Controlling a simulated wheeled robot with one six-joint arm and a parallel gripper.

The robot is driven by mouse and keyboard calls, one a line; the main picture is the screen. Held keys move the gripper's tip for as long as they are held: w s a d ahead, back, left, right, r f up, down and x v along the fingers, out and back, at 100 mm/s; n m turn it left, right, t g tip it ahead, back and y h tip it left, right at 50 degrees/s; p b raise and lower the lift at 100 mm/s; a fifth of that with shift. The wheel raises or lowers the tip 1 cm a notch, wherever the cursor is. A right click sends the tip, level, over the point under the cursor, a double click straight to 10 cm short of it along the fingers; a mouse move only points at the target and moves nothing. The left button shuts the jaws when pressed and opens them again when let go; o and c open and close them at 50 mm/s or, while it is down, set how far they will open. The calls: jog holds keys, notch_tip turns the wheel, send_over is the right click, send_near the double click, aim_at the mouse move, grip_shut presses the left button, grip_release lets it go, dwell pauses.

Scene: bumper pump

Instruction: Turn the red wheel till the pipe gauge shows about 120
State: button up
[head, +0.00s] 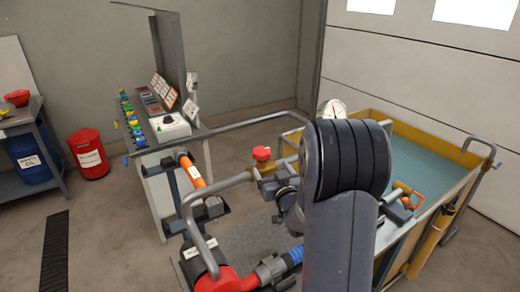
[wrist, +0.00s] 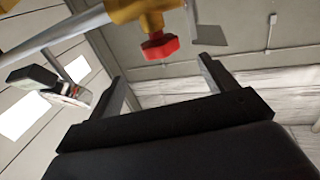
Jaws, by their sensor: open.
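The red wheel (head: 262,153) sits on top of a brass valve (head: 266,170) on the grey pipe, in the middle of the head view. In the wrist view the red wheel (wrist: 160,47) appears at the top, below the brass valve body (wrist: 140,10). My gripper (wrist: 160,70) is open and empty, its two fingers spread apart; the wheel shows beyond them, between their directions, and appears untouched. The pipe gauge (head: 333,108) is a white dial partly hidden behind my arm; it also shows edge-on in the wrist view (wrist: 76,93). Its reading is not legible.
My arm covers the centre right of the head view. A yellow-edged tank (head: 475,160) stands behind it. A control panel (head: 170,127) stands left, with a red pump (head: 228,280) in front. A red drum (head: 88,155) and workbench (head: 20,118) stand far left. Floor is clear between.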

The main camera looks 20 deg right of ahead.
aim_at(265, 158)
jog(key=w+p, duration=0.1)
jog(key=w, duration=0.2)
jog(key=w+p, duration=0.1)
jog(key=w, duration=0.2)
jog(key=w+p, duration=0.1)
jog(key=w, duration=0.2)
jog(key=shift+w+d, duration=0.3)
jog(key=shift+w, duration=0.1)
jog(key=shift+c, duration=0.6)
jog(key=c, duration=0.9)
jog(key=shift+f, duration=0.1)
